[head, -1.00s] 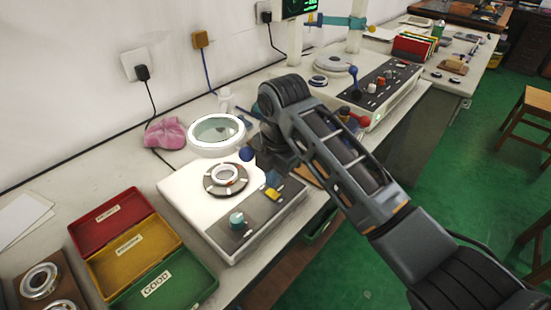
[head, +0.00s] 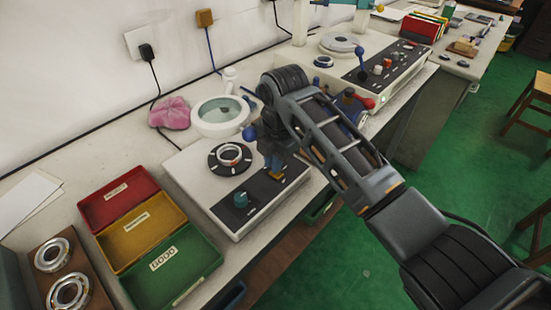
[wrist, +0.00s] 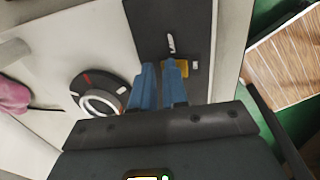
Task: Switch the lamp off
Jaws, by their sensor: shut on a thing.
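The round magnifier lamp (head: 221,115) stands behind the white test box (head: 187,170); its ring looks dull and unlit. My gripper (head: 274,160) is over the dark control strip on the box's front. Its blue fingers are down at a small yellow switch (head: 277,176), which also shows at the fingertips in the wrist view (wrist: 181,67). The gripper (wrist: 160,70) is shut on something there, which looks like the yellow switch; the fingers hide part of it. A teal knob (head: 240,199) sits on the same strip, left of the gripper.
A bearing ring (head: 229,155) sits on the box's dark disc. Red, yellow and green bins (head: 190,262) stand at left, beside a wooden block with rings (head: 80,268). A pink cloth (head: 170,113) lies behind. Another instrument (head: 385,75) stands to the right.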

